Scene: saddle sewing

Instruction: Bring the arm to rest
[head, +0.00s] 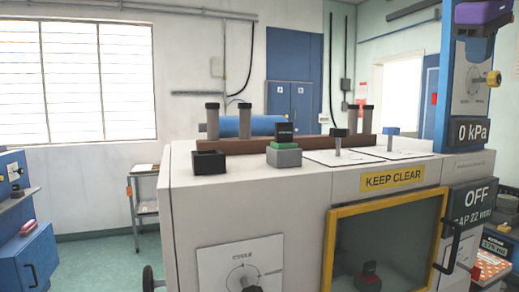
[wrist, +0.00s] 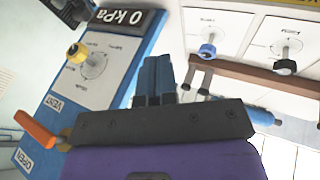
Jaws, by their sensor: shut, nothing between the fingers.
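My gripper (wrist: 158,78) shows in the wrist view with its two blue-grey fingers side by side and touching, nothing between them. Its black mount and purple body fill the bottom of that view. The fingers appear clear of the machine.
A pale machine cabinet (head: 200,215) with a yellow-framed window (head: 330,250) fills the middle. On top are a black open box (head: 209,162), a grey block with green and black pieces (head: 285,155), and two knobs on plates. A 0 kPa display (head: 472,132) is at right. Open floor shows left.

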